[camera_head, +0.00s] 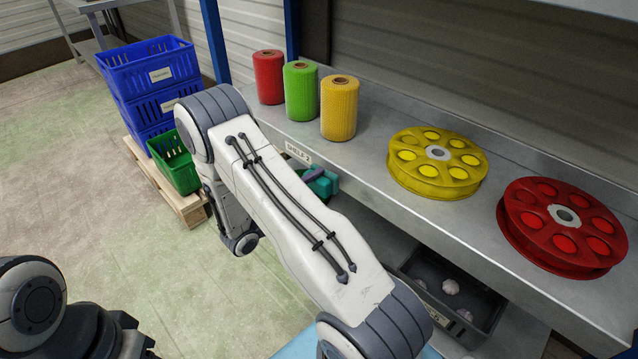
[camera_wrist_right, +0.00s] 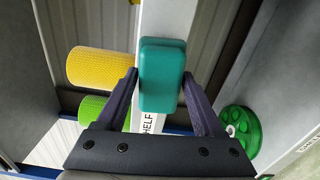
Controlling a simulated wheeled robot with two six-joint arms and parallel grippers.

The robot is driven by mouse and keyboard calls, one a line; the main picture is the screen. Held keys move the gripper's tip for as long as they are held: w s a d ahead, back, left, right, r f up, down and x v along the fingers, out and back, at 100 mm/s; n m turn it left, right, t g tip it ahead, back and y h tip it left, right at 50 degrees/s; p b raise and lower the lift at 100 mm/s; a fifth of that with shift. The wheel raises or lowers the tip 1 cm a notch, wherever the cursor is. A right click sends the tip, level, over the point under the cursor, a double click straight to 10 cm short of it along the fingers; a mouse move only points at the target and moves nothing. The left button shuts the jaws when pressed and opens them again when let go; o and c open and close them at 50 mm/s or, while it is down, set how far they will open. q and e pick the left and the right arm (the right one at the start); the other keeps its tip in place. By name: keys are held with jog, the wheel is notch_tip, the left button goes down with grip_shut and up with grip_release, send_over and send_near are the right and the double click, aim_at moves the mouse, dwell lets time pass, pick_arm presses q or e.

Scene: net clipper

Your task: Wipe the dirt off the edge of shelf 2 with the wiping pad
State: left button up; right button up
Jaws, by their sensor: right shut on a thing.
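The teal wiping pad (camera_wrist_right: 162,75) is clamped between the fingers of my right gripper (camera_wrist_right: 160,88). In the head view the pad (camera_head: 324,182) shows just past my right arm, at the front of shelf 2 (camera_head: 375,150), and my arm hides much of the gripper. In the right wrist view the pad lies over the pale shelf edge (camera_wrist_right: 165,20), beside the shelf label (camera_wrist_right: 148,124). I cannot tell whether it touches the edge. No dirt can be made out on the edge. My left gripper is out of view.
Red (camera_head: 268,77), green (camera_head: 300,91) and yellow (camera_head: 339,108) spools stand on the shelf. A yellow reel (camera_head: 437,153) and a red reel (camera_head: 562,215) lie further right. A dark bin (camera_head: 480,318) sits below. Blue crates (camera_head: 150,75) and a green crate (camera_head: 178,170) stand on a pallet at left.

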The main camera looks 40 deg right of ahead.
jog(key=shift+s+a, duration=0.2)
jog(key=shift+a, duration=2.15)
jog(key=a, duration=0.3)
jog(key=shift+s, duration=0.15)
jog(key=shift+d, duration=0.1)
jog(key=shift+w+d, duration=0.15)
jog(key=shift+d, duration=1.6)
jog(key=shift+w+d, duration=0.1)
jog(key=shift+d, duration=1.65)
jog(key=shift+d, duration=1.05)
